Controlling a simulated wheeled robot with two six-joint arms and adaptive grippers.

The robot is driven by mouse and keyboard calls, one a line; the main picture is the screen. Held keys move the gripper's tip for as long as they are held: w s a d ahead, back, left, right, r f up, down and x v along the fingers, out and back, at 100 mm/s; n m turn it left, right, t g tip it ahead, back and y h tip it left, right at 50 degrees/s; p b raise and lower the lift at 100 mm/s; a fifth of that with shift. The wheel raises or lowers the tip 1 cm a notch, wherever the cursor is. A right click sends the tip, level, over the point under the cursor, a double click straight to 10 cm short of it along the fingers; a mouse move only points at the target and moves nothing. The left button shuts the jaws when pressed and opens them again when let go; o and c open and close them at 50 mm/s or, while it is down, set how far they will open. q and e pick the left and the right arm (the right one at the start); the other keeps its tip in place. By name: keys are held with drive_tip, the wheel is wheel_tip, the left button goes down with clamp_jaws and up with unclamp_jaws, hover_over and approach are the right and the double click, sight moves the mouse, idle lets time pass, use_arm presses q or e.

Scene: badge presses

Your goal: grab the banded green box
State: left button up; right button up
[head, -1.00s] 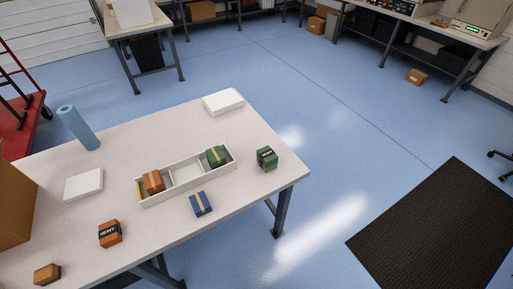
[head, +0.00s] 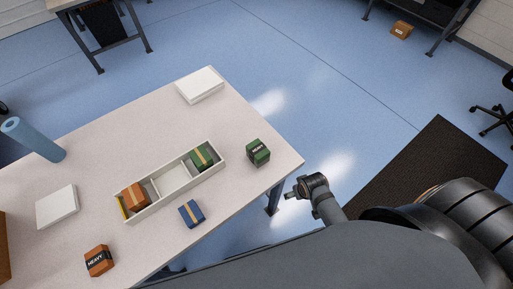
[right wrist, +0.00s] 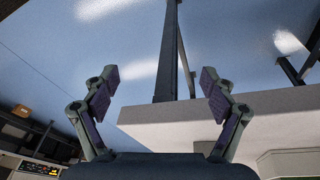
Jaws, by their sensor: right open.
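The banded green box (head: 201,157), dark green with a tan band, sits in the right end compartment of a white divided tray (head: 158,207) on the table. Another green box (head: 258,152), marked HEAVY, stands on the bare table to the right of the tray. In the right wrist view my right gripper (right wrist: 160,88) is open, with nothing between its fingers. The table's edge (right wrist: 225,125) and leg show beyond them. In the head view my right arm comes in at the lower right, off the table's right edge. My left gripper is not in view.
A banded blue box (head: 191,213) and a HEAVY orange box (head: 99,260) lie in front. White slabs (head: 200,86) and a blue roll (head: 35,139) stand around.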

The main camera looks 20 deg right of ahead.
wheel_tip(320, 180, up, 10)
drive_tip(key=w+a+m, duration=0.1)
drive_tip(key=w+m, duration=0.2)
drive_tip(key=m+g+y+p, duration=0.1)
drive_tip(key=m+g, duration=0.2)
drive_tip(key=m, duration=2.5)
approach(258, 148)
drive_tip(key=shift+d+f, duration=0.1)
drive_tip(key=shift+d, duration=0.25)
drive_tip(key=shift+m, duration=0.5)
drive_tip(key=shift+f, duration=0.3)
wheel_tip(258, 148, down, 4)
drive_tip(key=shift+f+p, duration=0.25)
drive_tip(key=shift+p, duration=0.2)
drive_tip(key=shift+s+a+f+p, duration=0.1)
drive_tip(key=shift+a+f+p, duration=0.05)
drive_tip(key=shift+f+p, duration=0.2)
drive_tip(key=f, duration=0.4)
drive_tip(key=shift+a+f+p, duration=0.2)
drive_tip(key=shift+f+p, duration=0.1)
drive_tip(key=shift+p, duration=0.1)
drive_tip(key=shift+s, duration=0.1)
drive_tip(key=c, duration=1.4)
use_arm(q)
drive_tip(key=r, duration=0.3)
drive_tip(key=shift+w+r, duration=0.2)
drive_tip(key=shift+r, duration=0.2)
use_arm(e)
drive_tip(key=shift+r, duration=0.1)
drive_tip(key=shift+c, duration=0.8)
